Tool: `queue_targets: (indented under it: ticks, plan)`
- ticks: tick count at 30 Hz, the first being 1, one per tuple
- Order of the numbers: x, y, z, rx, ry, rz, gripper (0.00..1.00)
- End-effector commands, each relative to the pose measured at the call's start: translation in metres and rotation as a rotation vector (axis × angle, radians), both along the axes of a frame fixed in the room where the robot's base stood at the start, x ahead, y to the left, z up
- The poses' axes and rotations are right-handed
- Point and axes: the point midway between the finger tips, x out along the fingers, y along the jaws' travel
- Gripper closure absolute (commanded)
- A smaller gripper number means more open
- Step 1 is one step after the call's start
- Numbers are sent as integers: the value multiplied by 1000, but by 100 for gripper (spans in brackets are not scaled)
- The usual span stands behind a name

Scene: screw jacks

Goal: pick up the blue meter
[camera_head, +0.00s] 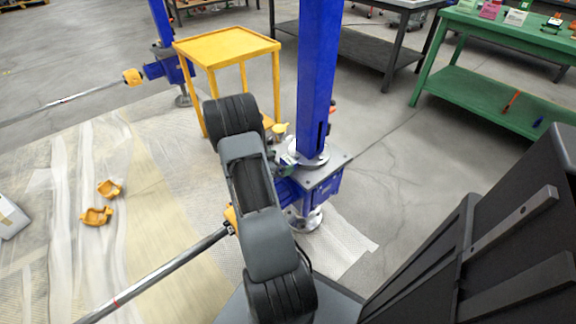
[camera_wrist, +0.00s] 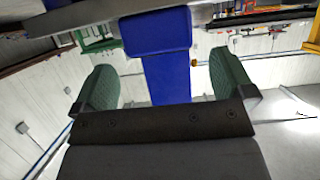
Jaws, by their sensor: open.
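I cannot make out a blue meter for certain in either view. A small blue item (camera_head: 538,122) lies on the lower shelf of the green bench at the right, too small to identify. My gripper (camera_wrist: 166,78) shows in the wrist view with its two green-padded fingers wide apart and nothing between them. Behind the gap stands a blue column (camera_wrist: 167,75). In the head view my arm reaches toward the blue screw jack (camera_head: 318,185) and hides part of it; the fingers are mostly hidden there.
The jack's tall blue column (camera_head: 318,80) rises beside my arm. A yellow table (camera_head: 228,47) stands behind it, and a green bench (camera_head: 488,105) with small items is at right. A long shaft (camera_head: 160,272) runs lower left. Orange shells (camera_head: 96,215) lie on sheeting.

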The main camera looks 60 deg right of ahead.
Motion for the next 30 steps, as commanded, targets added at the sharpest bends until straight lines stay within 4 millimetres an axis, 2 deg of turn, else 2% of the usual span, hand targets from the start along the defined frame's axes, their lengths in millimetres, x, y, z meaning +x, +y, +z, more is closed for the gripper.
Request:
queue_targets:
  ticks: [12,22,30]
  plan:
    - [-14,-41,-20,0,-1,-1,0]
    - [-15,-45,-21,0,0,2,0]
    - [-15,-45,-20,0,0,1,25]
